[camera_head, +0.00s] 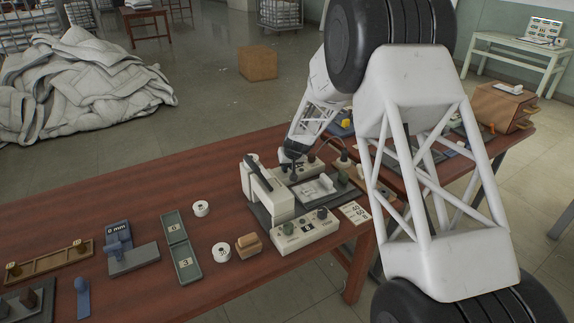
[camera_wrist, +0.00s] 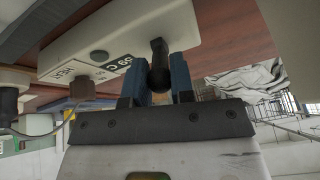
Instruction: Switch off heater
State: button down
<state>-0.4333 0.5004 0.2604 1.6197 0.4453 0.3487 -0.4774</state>
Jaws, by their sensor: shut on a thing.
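The heater control box (camera_wrist: 125,38) fills the upper part of the wrist view, pale and upside down. It carries a small label that seems to read heat, beside a temperature figure. A black knob-like switch (camera_wrist: 158,62) sticks out from it. My gripper (camera_wrist: 163,75) has its blue fingers on either side of this switch and is shut on it. In the head view my gripper (camera_head: 291,156) is at the far side of the press-like machine (camera_head: 268,192), by a pale box (camera_head: 301,170). The switch itself is hidden there by my gripper.
A front control box (camera_head: 304,231) with dark knobs stands nearer on the wooden table (camera_head: 150,200). A cable (camera_head: 341,148) runs close to my gripper's right. White rolls (camera_head: 221,252), green plates (camera_head: 183,262) and a gauge block (camera_head: 120,250) lie left. A duvet heap (camera_head: 80,85) lies behind.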

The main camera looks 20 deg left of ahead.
dwell(0.5)
jog(key=c, duration=1)
grip_release()
jog(key=shift+d+r, duration=0.1)
jog(key=shift+r, duration=0.05)
jog(key=v, duration=0.7)
jog(key=shift+s+d+r, duration=0.1)
jog(key=shift+s+r, duration=0.1)
jog(key=shift+d+r, duration=0.1)
